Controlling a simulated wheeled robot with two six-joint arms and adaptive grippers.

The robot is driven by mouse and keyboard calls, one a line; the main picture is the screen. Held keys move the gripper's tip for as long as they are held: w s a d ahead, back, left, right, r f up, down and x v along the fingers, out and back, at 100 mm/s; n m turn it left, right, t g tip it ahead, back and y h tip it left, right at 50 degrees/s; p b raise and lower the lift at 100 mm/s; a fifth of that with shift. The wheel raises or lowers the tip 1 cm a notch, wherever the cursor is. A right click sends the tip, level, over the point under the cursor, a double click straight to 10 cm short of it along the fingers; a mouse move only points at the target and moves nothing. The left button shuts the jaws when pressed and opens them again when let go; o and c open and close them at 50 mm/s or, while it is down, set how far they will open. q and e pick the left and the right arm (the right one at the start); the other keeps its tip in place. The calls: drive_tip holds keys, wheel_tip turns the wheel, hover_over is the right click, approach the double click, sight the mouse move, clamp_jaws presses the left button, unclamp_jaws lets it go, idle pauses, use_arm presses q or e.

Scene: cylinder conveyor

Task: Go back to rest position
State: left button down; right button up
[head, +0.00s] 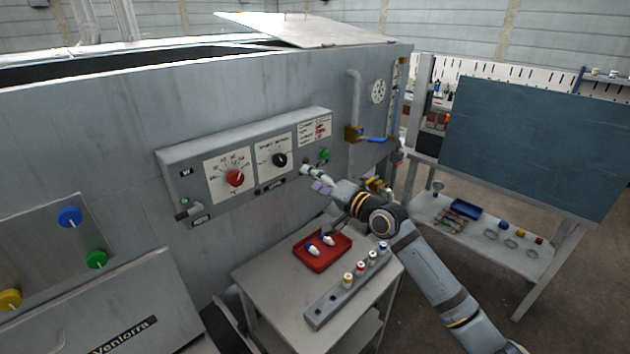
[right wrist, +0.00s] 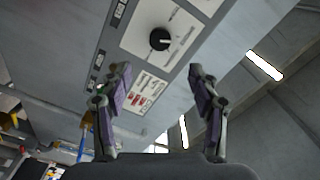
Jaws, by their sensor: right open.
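My right arm comes in from the lower right in the head view, and its gripper (head: 312,179) is raised in front of the grey control panel (head: 205,158). In the right wrist view the two fingers of this gripper (right wrist: 160,90) stand wide apart with nothing between them. Beyond them show the black knob (right wrist: 159,39) and the printed labels of the panel. In the head view the red knob (head: 235,178) is left of the black knob (head: 279,160). My left gripper is not in view.
Below the panel, a small table (head: 262,272) carries a red tray (head: 318,262) with white-and-blue pieces, and a grey rack (head: 330,304) of capped cylinders. A blue-grey board (head: 535,145) and a bench (head: 470,232) stand at the right. A blue-handled valve (head: 372,139) is behind the arm.

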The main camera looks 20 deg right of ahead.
idle(0.4)
drive_tip(key=s+a+f+n+g+h, duration=0.1)
drive_tip(key=s+a+f+n+g, duration=0.25)
drive_tip(key=s+f, duration=0.5)
drive_tip(key=s+a+f+n+g+h, duration=0.25)
drive_tip(key=s+f+g, duration=0.2)
drive_tip(key=f, duration=0.75)
drive_tip(key=s+d+f+n+g+h, duration=0.1)
drive_tip(key=s+d+f+g+h, duration=0.2)
drive_tip(key=s, duration=0.7)
drive_tip(key=s+f+n+g+h, duration=0.15)
drive_tip(key=s+f, duration=0.25)
drive_tip(key=s, duration=0.6)
drive_tip(key=s+d+f+g, duration=0.1)
drive_tip(key=s+d+f, duration=0.1)
drive_tip(key=f, duration=1.3)
drive_tip(key=s+d+f+g, duration=0.1)
drive_tip(key=s+f, duration=0.1)
drive_tip(key=f, duration=1.3)
drive_tip(key=s+d+f+g+y, duration=0.1)
drive_tip(key=s+f, duration=1.2)
drive_tip(key=s, duration=0.3)
drive_tip(key=shift+s, duration=0.4)
